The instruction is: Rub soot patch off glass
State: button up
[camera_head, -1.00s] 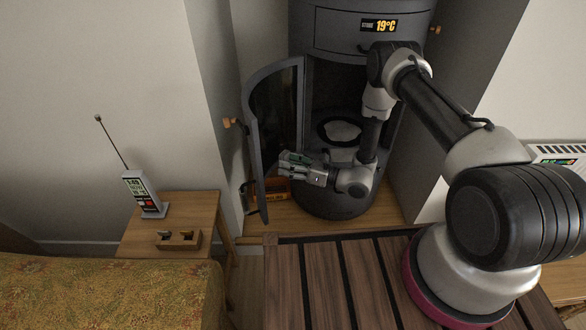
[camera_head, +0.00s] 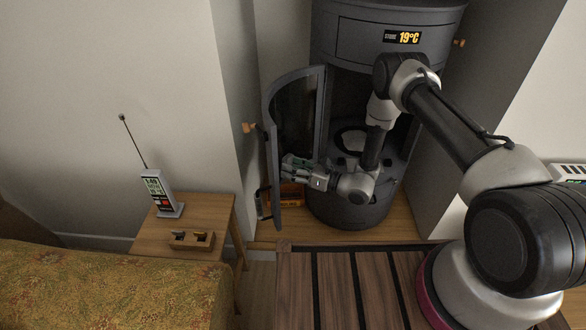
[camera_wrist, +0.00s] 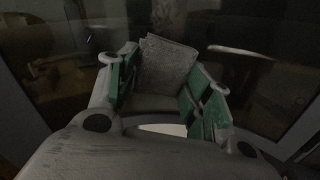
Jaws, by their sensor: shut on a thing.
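The stove door (camera_head: 273,165) stands swung open to the left, with a dark glass pane (camera_head: 295,105) in its frame. In the wrist view the glass (camera_wrist: 240,30) fills the background, with faint reflections. A dull, speckled grey patch on it, which looks like the soot patch (camera_wrist: 168,14), shows at top centre. My gripper (camera_head: 288,169) is at the lower inner side of the door. In the wrist view its green-padded fingers (camera_wrist: 160,88) are shut on a grey, rough-faced block or pad (camera_wrist: 167,65), just below the patch. Contact with the glass cannot be told.
The grey stove (camera_head: 350,205) stands open behind my arm, its display reading 19°C. An orange box (camera_head: 291,194) lies on the floor behind the door. A side table (camera_head: 205,212) with a radio-like device (camera_head: 160,192) and a patterned sofa (camera_head: 110,290) are at left.

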jog(key=shift+x, duration=0.8)
jog(key=shift+r, duration=0.1)
